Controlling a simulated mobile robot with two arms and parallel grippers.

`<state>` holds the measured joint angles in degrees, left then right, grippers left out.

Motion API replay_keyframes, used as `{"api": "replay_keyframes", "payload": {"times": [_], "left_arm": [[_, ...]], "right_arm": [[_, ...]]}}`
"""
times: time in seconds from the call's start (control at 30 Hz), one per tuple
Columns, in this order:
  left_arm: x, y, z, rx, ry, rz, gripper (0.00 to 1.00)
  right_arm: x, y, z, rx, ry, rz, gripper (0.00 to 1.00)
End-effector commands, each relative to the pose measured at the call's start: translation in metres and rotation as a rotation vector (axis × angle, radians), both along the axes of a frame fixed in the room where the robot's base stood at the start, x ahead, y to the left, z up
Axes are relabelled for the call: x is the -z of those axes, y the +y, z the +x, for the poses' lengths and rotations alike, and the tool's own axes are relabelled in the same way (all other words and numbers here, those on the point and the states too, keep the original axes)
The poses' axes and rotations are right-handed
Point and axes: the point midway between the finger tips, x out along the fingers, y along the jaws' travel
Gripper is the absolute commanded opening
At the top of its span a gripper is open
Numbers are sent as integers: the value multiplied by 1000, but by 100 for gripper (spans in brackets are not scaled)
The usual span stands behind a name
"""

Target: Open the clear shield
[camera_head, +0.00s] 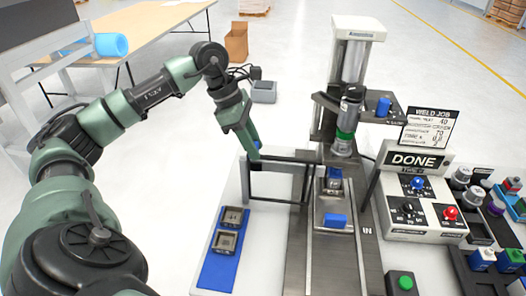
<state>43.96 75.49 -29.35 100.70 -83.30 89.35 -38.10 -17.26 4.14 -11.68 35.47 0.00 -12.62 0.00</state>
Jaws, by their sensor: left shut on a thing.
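The clear shield (279,181) is a see-through panel with a dark frame. It stands upright at the left of the welding machine (346,100) and reaches out leftward from the machine's dark column. My left gripper (254,150) comes down from above and is shut on the shield at its upper left corner. My right gripper is not in view.
Under the machine head, a dark track (335,262) carries a fixture with blue parts (335,220). A blue tray (220,265) with two grey square parts lies at left. At right stand a control box (417,205) marked DONE, a green button (405,283) and several bins.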

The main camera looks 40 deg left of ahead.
Motion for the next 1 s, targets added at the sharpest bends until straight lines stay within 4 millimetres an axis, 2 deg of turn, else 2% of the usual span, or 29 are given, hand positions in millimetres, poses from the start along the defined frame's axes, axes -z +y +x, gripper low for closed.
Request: {"api": "replay_keyframes", "payload": {"times": [0.17,0.4,0.43,0.5,0.83,1.0], "left_arm": [[-2,6,-2,-2,-4,4,0],[-3,5,-2,-2,-5,2,0],[-3,5,-2,-2,-5,2,33],[-2,5,-2,-2,-4,2,49],[-2,6,-2,-1,-1,2,49],[-20,12,-6,-2,-4,2,49]], "right_arm": [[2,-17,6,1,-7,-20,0],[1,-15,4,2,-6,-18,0],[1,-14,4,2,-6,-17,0],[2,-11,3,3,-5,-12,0],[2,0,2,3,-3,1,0],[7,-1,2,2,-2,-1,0]]}}
